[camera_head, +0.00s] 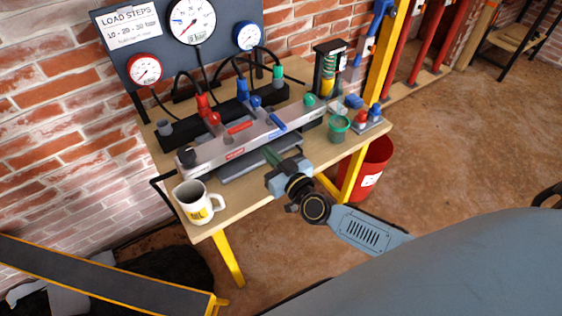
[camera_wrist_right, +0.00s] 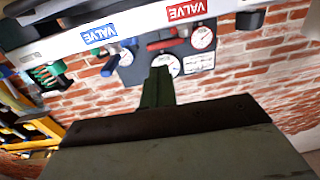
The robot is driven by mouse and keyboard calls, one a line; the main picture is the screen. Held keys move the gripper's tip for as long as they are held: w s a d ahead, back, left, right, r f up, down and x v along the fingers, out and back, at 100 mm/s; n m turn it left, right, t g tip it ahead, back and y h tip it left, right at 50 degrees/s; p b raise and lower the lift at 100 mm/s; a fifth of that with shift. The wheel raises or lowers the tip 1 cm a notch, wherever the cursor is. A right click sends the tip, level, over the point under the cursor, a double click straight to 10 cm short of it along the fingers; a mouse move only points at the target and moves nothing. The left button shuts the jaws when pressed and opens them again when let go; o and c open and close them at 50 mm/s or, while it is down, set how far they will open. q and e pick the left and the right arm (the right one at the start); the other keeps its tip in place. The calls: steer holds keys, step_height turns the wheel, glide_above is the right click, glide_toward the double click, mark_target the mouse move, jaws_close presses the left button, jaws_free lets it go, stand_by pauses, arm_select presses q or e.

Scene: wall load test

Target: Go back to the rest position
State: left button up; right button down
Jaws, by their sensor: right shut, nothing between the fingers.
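My right gripper (camera_head: 272,157) reaches in from the lower right and is over the front edge of the workbench (camera_head: 232,204). Its green fingers are shut with nothing between them, and they also show in the right wrist view (camera_wrist_right: 158,88). The fingertips are close to the silver valve panel (camera_head: 215,147) and a grey tray (camera_head: 255,160) on the bench. I cannot tell whether they touch either one. My left gripper is not in view.
A white mug (camera_head: 192,203) stands at the bench's left front corner. A green cup (camera_head: 339,128) and small coloured parts are at the right. A gauge board (camera_head: 225,45) stands behind. A red bucket (camera_head: 374,160) is on the floor. The floor at right is open.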

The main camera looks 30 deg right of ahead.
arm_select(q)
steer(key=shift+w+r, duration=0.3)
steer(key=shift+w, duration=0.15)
arm_select(e)
steer(key=s, duration=0.4)
steer(key=shift+s+d, duration=0.25)
steer(key=shift+d, duration=0.15)
